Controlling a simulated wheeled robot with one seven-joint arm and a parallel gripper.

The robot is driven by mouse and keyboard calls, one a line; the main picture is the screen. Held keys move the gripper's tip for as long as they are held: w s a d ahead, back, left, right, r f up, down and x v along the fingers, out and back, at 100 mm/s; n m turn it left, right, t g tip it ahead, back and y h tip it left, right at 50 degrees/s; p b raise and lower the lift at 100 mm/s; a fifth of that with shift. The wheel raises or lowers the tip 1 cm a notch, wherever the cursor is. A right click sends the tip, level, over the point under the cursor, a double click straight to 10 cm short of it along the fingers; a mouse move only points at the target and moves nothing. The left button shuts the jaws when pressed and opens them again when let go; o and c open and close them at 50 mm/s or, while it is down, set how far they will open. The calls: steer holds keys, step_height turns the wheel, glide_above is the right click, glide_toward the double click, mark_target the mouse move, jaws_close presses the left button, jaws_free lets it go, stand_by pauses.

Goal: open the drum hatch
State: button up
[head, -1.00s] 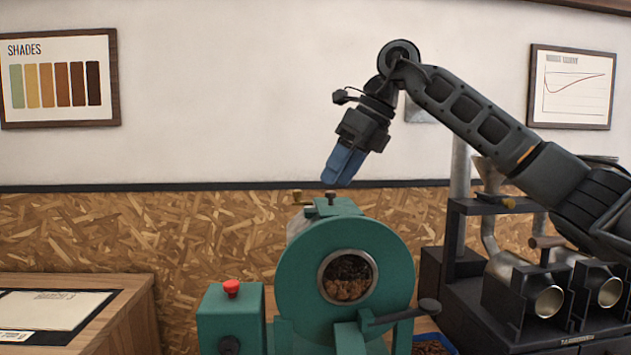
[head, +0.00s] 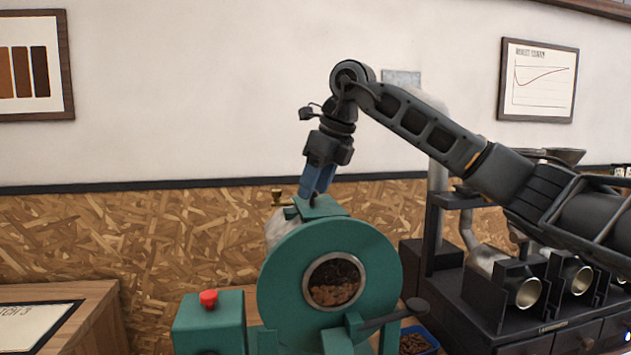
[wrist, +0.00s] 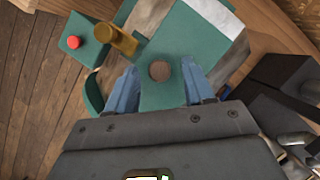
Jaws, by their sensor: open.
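The green roaster drum (head: 283,273) stands in the lower middle of the head view, with a round window (head: 334,282) showing brown beans. The drum hatch (head: 322,207) is a green plate on its top; it looks closed. In the wrist view the hatch (wrist: 163,98) carries a round brown knob (wrist: 160,70). My gripper (head: 316,190) points down just above the hatch, its blue fingers open. In the wrist view my gripper (wrist: 160,76) has one finger on each side of the knob, with gaps to both. The fingers hide the knob in the head view.
A brass fitting (head: 278,197) stands beside the hatch on the left. A box with a red button (head: 208,299) is at the drum's left. A black lever (head: 397,314) sticks out at the front right. Dark machinery (head: 500,290) stands to the right.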

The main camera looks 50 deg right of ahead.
steer(key=shift+c, duration=0.2)
jaws_close()
stand_by(0.3)
